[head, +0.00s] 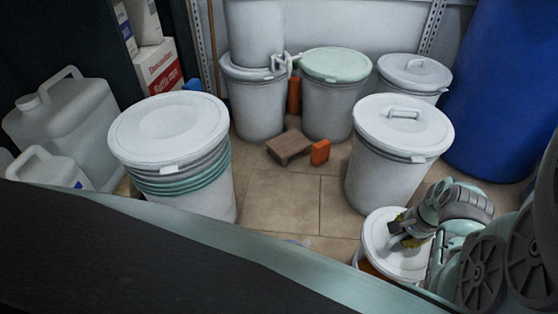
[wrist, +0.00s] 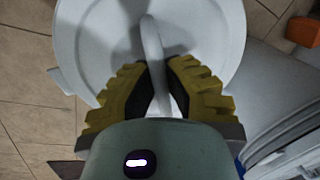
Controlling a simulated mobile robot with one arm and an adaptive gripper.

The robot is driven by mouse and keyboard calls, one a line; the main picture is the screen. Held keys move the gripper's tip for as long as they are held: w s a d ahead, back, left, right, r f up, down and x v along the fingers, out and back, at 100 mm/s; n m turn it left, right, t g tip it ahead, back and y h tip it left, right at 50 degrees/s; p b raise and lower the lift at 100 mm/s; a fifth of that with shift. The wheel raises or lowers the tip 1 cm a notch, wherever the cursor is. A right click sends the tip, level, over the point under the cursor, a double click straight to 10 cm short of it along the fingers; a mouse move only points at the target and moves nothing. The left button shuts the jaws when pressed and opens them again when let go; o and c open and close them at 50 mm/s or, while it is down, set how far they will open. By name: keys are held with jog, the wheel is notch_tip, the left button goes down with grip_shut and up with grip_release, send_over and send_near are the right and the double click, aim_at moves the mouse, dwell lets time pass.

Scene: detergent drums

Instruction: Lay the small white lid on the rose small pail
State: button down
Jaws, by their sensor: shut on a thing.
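The small white lid (head: 385,243) is at the lower right of the head view, roughly level. My gripper (head: 404,238) is above it. In the wrist view the lid (wrist: 100,40) fills the top middle, and the yellow-padded fingers of my gripper (wrist: 160,80) are shut on its upright handle (wrist: 152,45). In the head view a narrow orange-toned strip of a small pail (head: 367,268) shows below the lid's left edge. The lid hides most of this pail. I cannot tell whether the lid touches its rim.
A large white lidded drum (head: 385,180) stands just behind the held lid. Another white drum (head: 180,195) stands at left, with more drums at the back. An orange block (head: 320,152) and a brown block (head: 289,146) lie on the tiled floor. Floor in the middle is clear.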

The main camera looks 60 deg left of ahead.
aim_at(400, 245)
jog(key=f, duration=0.1)
jog(key=s+f+b, duration=0.1)
jog(key=shift+s+d+f, duration=0.1)
jog(key=shift+d+f, duration=0.15)
jog(key=shift+f, duration=0.1)
notch_tip(400, 245, down, 4)
jog(key=b, duration=0.4)
jog(key=shift+f+b, duration=0.25)
jog(key=shift+b, duration=0.05)
jog(key=shift+f, duration=0.65)
jog(key=shift+d, duration=0.1)
jog(key=shift+f, duration=0.9)
dwell(1.5)
jog(key=shift+c, duration=2.1)
grip_release()
jog(key=shift+r+p, duration=0.1)
jog(key=shift+p, duration=0.25)
jog(key=shift+r+p, duration=3.4)
jog(key=shift+p, duration=0.1)
